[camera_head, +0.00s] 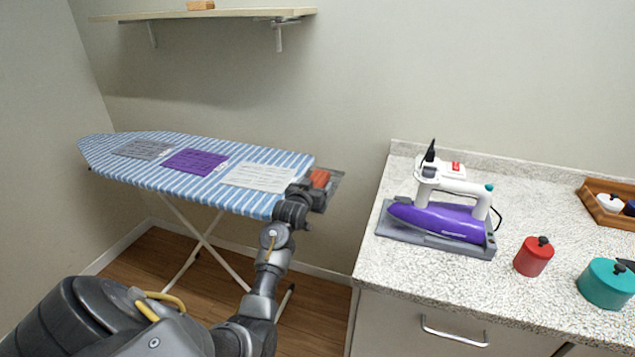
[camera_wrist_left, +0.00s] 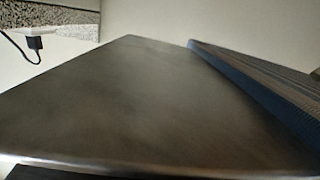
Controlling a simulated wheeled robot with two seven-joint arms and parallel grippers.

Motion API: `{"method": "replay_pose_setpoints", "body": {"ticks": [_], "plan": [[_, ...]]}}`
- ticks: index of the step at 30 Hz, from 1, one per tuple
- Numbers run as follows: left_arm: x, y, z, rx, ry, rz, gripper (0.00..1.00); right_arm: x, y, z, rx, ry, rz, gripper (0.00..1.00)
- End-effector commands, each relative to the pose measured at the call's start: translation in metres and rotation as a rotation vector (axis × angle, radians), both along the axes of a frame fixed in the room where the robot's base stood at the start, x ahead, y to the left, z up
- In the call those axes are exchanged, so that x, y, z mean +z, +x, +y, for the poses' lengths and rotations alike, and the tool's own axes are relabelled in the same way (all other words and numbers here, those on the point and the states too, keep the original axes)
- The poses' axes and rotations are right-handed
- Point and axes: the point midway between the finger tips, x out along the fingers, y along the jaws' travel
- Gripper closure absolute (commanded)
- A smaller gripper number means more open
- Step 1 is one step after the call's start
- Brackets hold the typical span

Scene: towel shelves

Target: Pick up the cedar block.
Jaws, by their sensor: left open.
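A small light-brown block, which looks like the cedar block (camera_head: 200,5), lies on the wall shelf at the top left, cut by the picture's upper edge. My left gripper (camera_head: 318,196) is at the right end of the ironing board, low and well to the right of the block. It is open, with its fingers partly hidden by the wrist. The block does not show in the left wrist view; a dark grey flat surface (camera_wrist_left: 150,110) fills most of it. My right gripper is not in view.
An orange-red piece (camera_head: 320,178) is close to my left gripper. A purple iron (camera_head: 440,220), a red pot (camera_head: 533,257) and a teal pot (camera_head: 605,285) stand on the counter.

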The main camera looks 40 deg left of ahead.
Motion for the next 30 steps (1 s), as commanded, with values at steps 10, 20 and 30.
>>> {"method": "replay_pose_setpoints", "body": {"ticks": [10,20,30], "plan": [[-0.0009,0.0023,0.001,0.0,0.001,0.0,0.34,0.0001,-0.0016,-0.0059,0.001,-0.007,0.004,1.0],[-0.0005,0.0023,0.001,0.0,0.001,0.0,0.74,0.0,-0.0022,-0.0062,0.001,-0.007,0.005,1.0],[0.0049,0.0025,0.0011,0.0,0.002,-0.002,0.74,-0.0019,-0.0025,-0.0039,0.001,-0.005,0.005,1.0]]}}
